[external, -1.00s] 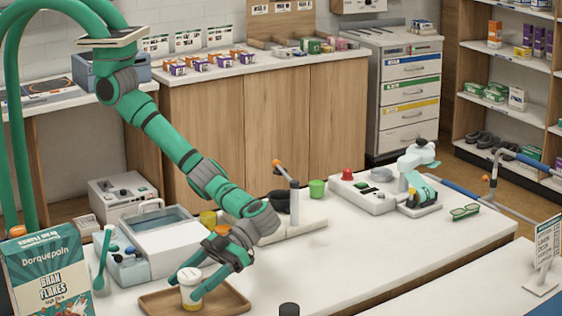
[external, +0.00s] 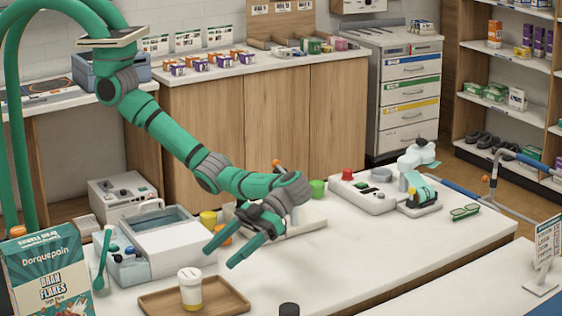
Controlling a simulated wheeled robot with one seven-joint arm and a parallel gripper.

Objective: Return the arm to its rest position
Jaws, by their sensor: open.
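My gripper (external: 222,256) hangs above the white table, up and to the right of the tray. Its two green fingers are spread apart with nothing between them. A white-lidded cup (external: 190,288) with a yellow band stands upright on the brown tray (external: 231,303), apart from my gripper. My green arm reaches in from the upper left, with its wrist in front of a white stand on the table.
A cereal box (external: 52,279) stands at the front left. A white-and-blue bin (external: 165,243), yellow cup (external: 208,219) and orange cup (external: 222,235) are near the arm. A green cup (external: 317,188) and white device (external: 362,195) stand further back. The table's middle (external: 370,245) is clear.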

